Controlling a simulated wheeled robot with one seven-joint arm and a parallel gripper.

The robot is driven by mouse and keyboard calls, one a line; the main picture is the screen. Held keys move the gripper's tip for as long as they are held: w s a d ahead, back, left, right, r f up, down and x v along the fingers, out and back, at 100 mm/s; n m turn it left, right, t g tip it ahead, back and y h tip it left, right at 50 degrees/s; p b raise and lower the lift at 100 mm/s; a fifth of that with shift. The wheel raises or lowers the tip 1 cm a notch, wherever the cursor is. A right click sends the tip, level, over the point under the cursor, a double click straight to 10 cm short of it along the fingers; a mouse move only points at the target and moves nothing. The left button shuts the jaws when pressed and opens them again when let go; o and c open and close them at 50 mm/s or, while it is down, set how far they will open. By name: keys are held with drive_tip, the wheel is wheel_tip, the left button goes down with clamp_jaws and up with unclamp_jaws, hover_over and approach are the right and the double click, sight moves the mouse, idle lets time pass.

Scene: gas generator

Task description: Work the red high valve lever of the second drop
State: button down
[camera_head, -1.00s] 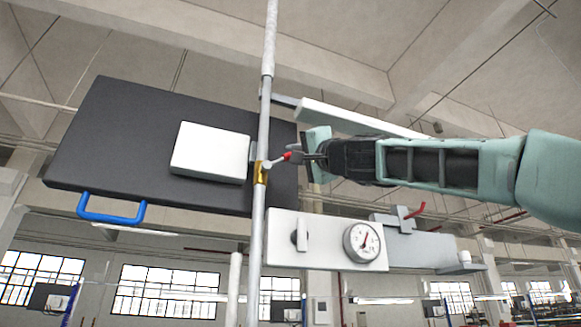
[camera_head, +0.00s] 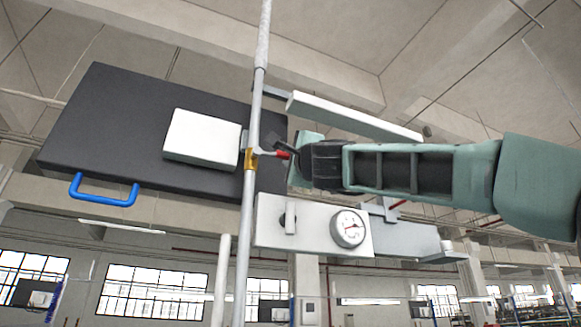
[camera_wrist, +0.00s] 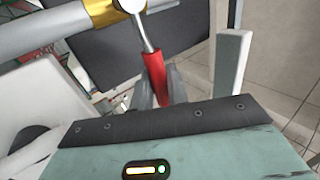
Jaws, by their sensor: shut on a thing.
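The red-gripped valve lever (camera_head: 282,155) sits on a brass valve body (camera_head: 251,158) on the upright grey pipe (camera_head: 257,100). In the head view it sticks out to the right, nearly level. My gripper (camera_head: 284,147) reaches in from the right, with its fingers at the lever's red grip. In the wrist view the red grip (camera_wrist: 154,75) runs down from its metal stem in between the grey fingers (camera_wrist: 164,88). My gripper is shut on the lever. The lower end of the grip is hidden behind the gripper's edge.
A dark panel (camera_head: 100,120) with a white box (camera_head: 202,138) and blue handle (camera_head: 104,198) stands left. Below my arm is a plate (camera_head: 270,220) with a gauge (camera_head: 350,228); another red lever (camera_head: 393,206) is right of it. A pale bar (camera_head: 350,117) runs above.

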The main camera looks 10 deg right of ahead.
drive_tip(key=shift+w+f, duration=0.1)
drive_tip(key=shift+f, duration=0.05)
drive_tip(key=c, duration=1.4)
unclamp_jaws()
drive_tip(key=shift+c, duration=0.2)
drive_tip(key=b+v, duration=1)
drive_tip(key=v, duration=0.7)
drive_tip(key=shift+s, duration=0.25)
drive_tip(key=shift+f, duration=0.1)
